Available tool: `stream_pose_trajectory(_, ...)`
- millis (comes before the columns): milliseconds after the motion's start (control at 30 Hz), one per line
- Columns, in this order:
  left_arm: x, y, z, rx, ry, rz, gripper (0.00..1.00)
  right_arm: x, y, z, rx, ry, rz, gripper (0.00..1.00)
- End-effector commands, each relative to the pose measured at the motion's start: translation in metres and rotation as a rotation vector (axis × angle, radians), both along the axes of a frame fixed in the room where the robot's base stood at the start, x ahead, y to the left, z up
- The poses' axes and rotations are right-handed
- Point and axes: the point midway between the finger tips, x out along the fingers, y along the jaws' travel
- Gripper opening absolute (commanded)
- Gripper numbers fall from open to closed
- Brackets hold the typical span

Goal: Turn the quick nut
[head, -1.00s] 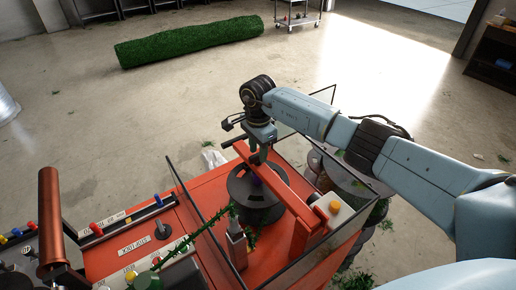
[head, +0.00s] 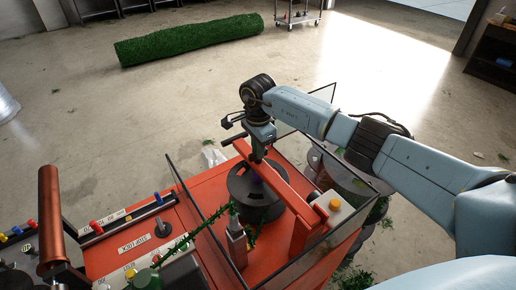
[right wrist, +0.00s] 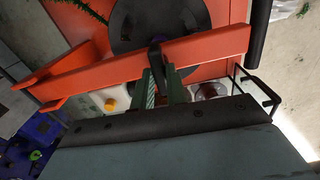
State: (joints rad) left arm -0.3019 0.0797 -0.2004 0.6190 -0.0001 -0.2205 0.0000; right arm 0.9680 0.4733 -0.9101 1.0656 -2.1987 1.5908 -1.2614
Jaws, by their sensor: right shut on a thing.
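My right gripper (head: 258,155) reaches down at the orange bar (head: 285,187) that spans the red machine, above a black spool (head: 240,188). In the right wrist view my right gripper (right wrist: 162,88) has its green fingers closed around a small dark piece (right wrist: 156,56) at the orange bar. I take this piece to be the quick nut; the fingers partly hide it, and its turn angle cannot be told. A green bristly wire (head: 205,224) runs from the left side of the machine toward the spool area. My left gripper is not in view.
A clear-panelled guard with dark edges (head: 203,232) stands around the spool. A box with a yellow button (head: 335,205) is at the right. A red lever handle (head: 49,215) stands at the left. A green roll (head: 190,39) lies on the open floor behind.

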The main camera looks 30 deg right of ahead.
Motion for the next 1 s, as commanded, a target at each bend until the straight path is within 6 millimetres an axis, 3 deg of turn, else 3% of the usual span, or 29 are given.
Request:
stream_pose_trajectory(267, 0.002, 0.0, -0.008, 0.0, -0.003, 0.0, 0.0, 0.0, -0.001, -0.001, -0.002, -0.001, -0.174, 0.0)
stream_pose_trajectory(1000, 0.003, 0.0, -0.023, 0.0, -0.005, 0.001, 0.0, 0.0, -0.001, 0.001, -0.001, -0.001, -0.873, 0.0)
